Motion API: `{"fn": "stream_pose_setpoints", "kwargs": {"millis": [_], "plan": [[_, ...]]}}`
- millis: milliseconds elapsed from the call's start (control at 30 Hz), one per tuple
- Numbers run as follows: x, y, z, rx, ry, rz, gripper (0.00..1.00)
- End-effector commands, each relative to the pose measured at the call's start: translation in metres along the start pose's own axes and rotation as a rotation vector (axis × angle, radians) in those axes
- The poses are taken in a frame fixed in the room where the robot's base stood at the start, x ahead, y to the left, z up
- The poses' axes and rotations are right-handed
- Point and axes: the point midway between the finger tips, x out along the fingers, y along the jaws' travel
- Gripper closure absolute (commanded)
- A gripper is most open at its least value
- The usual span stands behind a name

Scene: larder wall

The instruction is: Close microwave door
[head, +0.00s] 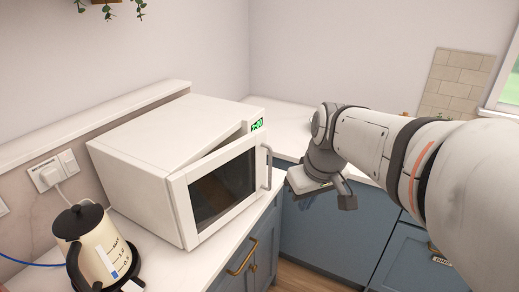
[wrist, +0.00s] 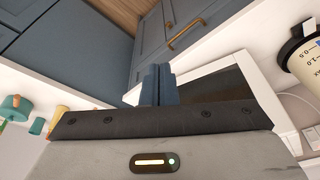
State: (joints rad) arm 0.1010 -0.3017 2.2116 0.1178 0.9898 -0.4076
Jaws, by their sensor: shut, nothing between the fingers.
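The white microwave (head: 150,150) stands on the counter at the left in the head view. Its door (head: 179,205) has a dark window and stands partly open, with a gap along its top edge. The door handle (head: 267,167) is a vertical bar at the door's right end. My gripper (head: 347,200) is shut and empty, to the right of the handle and apart from it, in front of the counter. In the wrist view, the shut fingers (wrist: 156,84) show with the door's white frame and dark window (wrist: 222,84) behind and to their right.
A cream kettle (head: 95,245) with a black lid stands on the counter left of the microwave; it also shows in the wrist view (wrist: 304,55). Blue cabinets (head: 325,235) with brass handles lie below the counter. Free air lies between the handle and my gripper.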

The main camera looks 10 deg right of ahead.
Motion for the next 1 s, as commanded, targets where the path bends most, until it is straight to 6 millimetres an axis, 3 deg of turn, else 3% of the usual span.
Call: {"fn": "stream_pose_setpoints", "kwargs": {"millis": [33, 200, 400, 633, 767, 1000], "plan": [[0.007, 0.011, -0.024, -0.053, -0.005, -0.022, 1.0], [0.022, 0.048, -0.098, -0.277, 0.015, -0.103, 1.0], [0.047, 0.089, -0.159, -0.498, 0.067, -0.172, 1.0], [0.062, 0.111, -0.187, -0.62, 0.106, -0.201, 1.0], [0.071, 0.11, -0.19, -0.633, 0.109, -0.205, 1.0], [0.114, 0.099, -0.191, -0.631, 0.107, -0.207, 1.0]]}}
